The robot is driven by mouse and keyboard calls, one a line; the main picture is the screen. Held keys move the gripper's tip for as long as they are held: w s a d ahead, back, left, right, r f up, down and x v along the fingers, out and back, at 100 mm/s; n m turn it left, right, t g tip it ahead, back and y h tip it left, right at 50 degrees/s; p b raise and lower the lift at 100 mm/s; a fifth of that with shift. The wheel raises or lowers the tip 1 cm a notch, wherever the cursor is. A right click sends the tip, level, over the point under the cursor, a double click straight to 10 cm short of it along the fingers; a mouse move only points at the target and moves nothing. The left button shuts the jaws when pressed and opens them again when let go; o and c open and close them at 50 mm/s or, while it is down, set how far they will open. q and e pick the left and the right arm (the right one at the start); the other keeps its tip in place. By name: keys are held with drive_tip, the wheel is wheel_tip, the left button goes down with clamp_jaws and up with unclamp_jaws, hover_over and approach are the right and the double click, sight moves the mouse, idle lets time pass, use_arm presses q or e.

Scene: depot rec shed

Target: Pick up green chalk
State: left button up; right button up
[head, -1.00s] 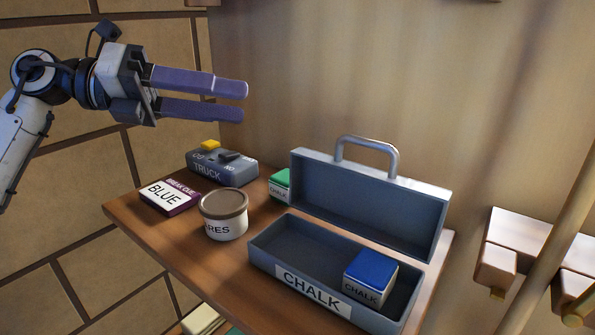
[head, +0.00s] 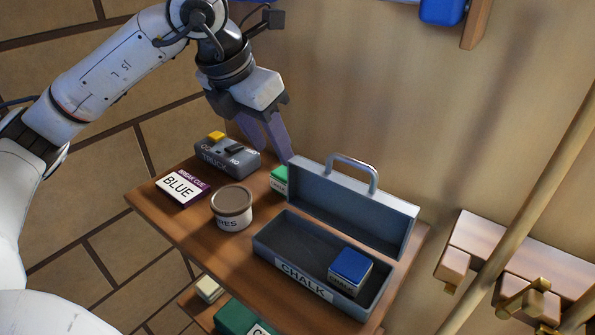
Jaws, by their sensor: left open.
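The green chalk (head: 279,177) is a small cube with a green top and a pale label. It sits on the wooden shelf behind the left end of the open grey chalk box (head: 268,239), partly hidden by the box's raised lid. My left gripper (head: 276,160) is open and points down, its purple fingers just above and behind the green chalk as seen here. I cannot tell whether they touch it. A blue chalk cube (head: 350,268) sits inside the chalk box at its right end. My right gripper is not in view.
The box's upright lid and handle (head: 354,170) stand right of the green chalk. A wooden rack (head: 510,265) is at right. A green box (head: 243,318) sits below the shelf.

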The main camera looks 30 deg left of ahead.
sight(283, 173)
use_arm(q)
drive_tip(key=x, duration=0.9)
drive_tip(key=shift+w+a+f, duration=0.1)
drive_tip(key=shift+f, duration=0.1)
drive_tip(key=shift+c, duration=0.5)
drive_tip(key=c, duration=0.7)
drive_tip(key=shift+c, duration=0.2)
drive_tip(key=shift+r, duration=0.15)
